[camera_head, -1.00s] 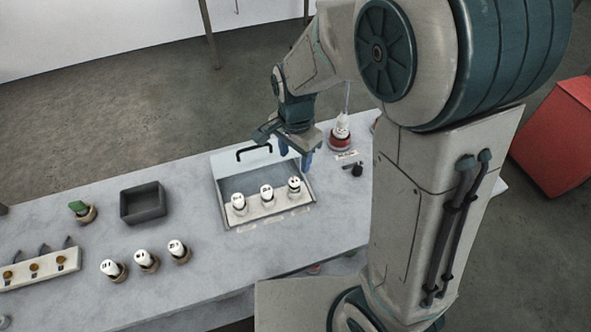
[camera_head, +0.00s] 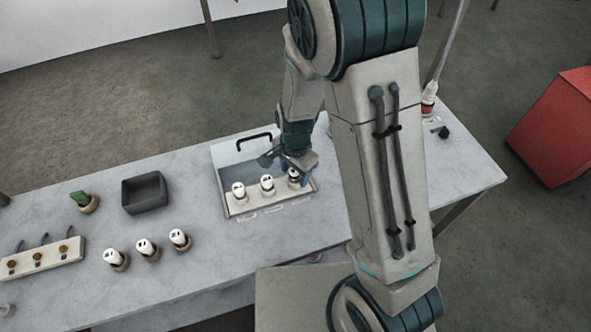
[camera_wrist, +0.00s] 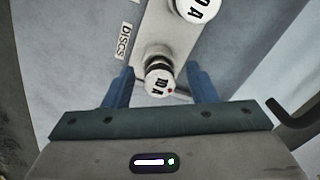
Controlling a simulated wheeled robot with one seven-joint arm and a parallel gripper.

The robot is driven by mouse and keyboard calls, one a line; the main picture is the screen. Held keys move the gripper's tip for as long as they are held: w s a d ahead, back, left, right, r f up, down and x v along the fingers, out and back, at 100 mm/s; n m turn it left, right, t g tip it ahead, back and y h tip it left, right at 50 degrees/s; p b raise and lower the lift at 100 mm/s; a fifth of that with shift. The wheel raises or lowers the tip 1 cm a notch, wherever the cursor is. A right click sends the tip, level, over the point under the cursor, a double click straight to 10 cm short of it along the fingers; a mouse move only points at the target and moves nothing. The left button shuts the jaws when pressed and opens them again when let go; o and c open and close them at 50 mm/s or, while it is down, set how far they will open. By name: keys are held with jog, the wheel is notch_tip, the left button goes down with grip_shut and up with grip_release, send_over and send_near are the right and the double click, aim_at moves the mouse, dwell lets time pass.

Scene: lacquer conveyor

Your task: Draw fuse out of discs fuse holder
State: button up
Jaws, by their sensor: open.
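The discs fuse (camera_wrist: 158,84), a white-capped cylinder with dark markings and a red dot, stands in its holder in the wrist view. A label reading DISCS (camera_wrist: 123,42) lies beside it. My gripper (camera_wrist: 160,70) is open, with one blue finger on each side of the fuse and gaps between. In the head view this fuse (camera_head: 293,175) is the right one of three on a pale block in the open box (camera_head: 228,212). My gripper (camera_head: 303,177) is over it and partly hides it.
The neighbouring fuse (camera_wrist: 198,8) stands close by in the wrist view. The box has a raised clear lid with a black handle (camera_head: 254,138). A dark tray (camera_head: 145,194) and several white-capped fuses (camera_head: 147,248) stand to the left. A red box (camera_head: 560,128) is at right.

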grip_shut()
jog(key=shift+r, duration=0.1)
jog(key=shift+r, duration=0.15)
jog(key=shift+r+p, duration=2.45)
jog(key=shift+r, duration=0.35)
jog(key=shift+r+p, duration=1.25)
jog(key=shift+r, duration=0.3)
jog(key=shift+f, duration=0.1)
